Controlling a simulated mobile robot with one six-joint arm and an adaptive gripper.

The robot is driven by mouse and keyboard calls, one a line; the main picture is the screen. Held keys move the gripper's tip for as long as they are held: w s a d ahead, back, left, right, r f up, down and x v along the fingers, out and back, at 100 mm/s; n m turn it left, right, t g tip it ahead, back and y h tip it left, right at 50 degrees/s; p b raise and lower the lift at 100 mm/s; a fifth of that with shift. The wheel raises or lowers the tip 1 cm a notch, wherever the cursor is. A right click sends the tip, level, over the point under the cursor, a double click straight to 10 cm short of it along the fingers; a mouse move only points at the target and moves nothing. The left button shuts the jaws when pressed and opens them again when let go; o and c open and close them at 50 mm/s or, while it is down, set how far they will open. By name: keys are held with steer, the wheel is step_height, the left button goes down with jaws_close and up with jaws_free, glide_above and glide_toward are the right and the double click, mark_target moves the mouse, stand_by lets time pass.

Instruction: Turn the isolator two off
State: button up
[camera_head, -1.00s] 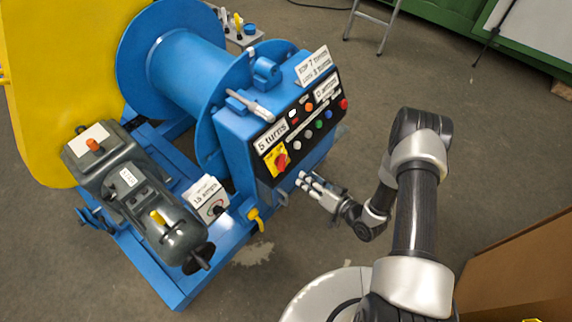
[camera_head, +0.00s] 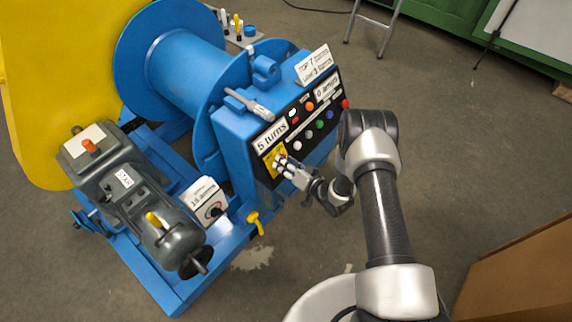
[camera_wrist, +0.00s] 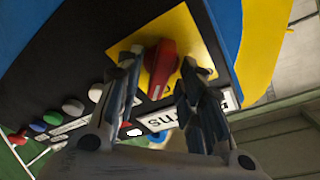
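The isolator is a red rotary handle (camera_wrist: 160,62) on a yellow plate (camera_wrist: 185,32), at the lower left end of the black control panel. In the head view its yellow plate (camera_head: 268,160) is partly covered by my gripper (camera_head: 283,166). In the wrist view my gripper (camera_wrist: 160,80) is open, with one finger on each side of the red handle. The fingertips are close to the handle; I cannot tell whether they touch it. The label "5 turns" (camera_head: 271,136) is just above the plate.
The black panel also carries several coloured buttons (camera_head: 320,124). A blue drum (camera_head: 190,65) stands behind the blue cabinet (camera_head: 230,130). A grey motor (camera_head: 135,195), a white dial box (camera_head: 207,200) and a yellow lever (camera_head: 254,220) are at left.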

steer(key=shift+c, duration=0.4)
jaws_close()
steer(key=shift+n, duration=0.3)
steer(key=n+g+y+b, duration=0.1)
steer(key=n, duration=0.5)
steer(key=n+g+y+b, duration=0.1)
steer(key=n+b, duration=0.1)
steer(key=n, duration=0.5)
steer(key=n+g+b, duration=0.1)
steer(key=n, duration=0.5)
steer(key=shift+n+g+y, duration=0.3)
steer(key=shift+y, duration=0.1)
